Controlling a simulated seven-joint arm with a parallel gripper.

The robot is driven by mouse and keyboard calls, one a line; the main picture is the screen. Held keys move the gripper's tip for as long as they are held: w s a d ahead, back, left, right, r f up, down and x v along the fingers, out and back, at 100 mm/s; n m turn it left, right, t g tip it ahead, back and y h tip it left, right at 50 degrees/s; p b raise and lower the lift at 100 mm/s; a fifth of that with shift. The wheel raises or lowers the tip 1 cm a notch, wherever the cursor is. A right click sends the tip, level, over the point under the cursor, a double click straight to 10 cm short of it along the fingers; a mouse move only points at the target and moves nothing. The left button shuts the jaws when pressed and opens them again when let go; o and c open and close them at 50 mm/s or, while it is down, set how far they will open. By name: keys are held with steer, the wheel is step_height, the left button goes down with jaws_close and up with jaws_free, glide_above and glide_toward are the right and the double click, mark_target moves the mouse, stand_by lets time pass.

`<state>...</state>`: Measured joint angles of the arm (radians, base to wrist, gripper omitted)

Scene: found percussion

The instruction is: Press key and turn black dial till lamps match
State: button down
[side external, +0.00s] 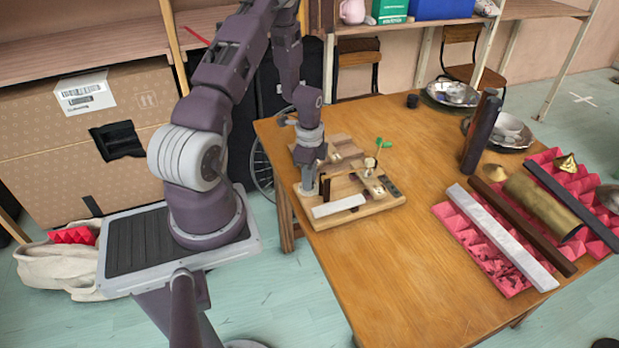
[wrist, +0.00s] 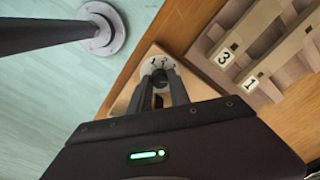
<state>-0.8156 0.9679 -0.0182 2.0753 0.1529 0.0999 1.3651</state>
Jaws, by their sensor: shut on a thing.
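A wooden board (side external: 375,205) lies on the near left part of the table, bearing a pale flat bar (side external: 338,206) along its front, which may be the key. My gripper (side external: 312,186) reaches down to the board's left end, behind the pale bar. In the wrist view my gripper (wrist: 160,90) is shut on the black dial (wrist: 159,77), in front of a pale round scale (wrist: 157,62) with small numerals. My fingers and the gripper body hide much of the dial and board. I cannot make out the lamps or whether they match.
A second wooden piece (side external: 340,150) sits behind the board; number tags 3 (wrist: 225,57) and 1 (wrist: 250,83) show in the wrist view. A small green-topped object (side external: 381,143) stands near the board. Red foam (side external: 448,212) with bars and a brass tube (side external: 541,207) lies right. Mid-table is clear.

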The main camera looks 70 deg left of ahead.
steer(key=shift+n, duration=0.3)
steer(key=n, duration=0.5)
steer(key=shift+n, duration=0.4)
steer(key=n, duration=1.2)
steer(key=shift+n, duration=2.7)
steer(key=c, duration=1.2)
jaws_free()
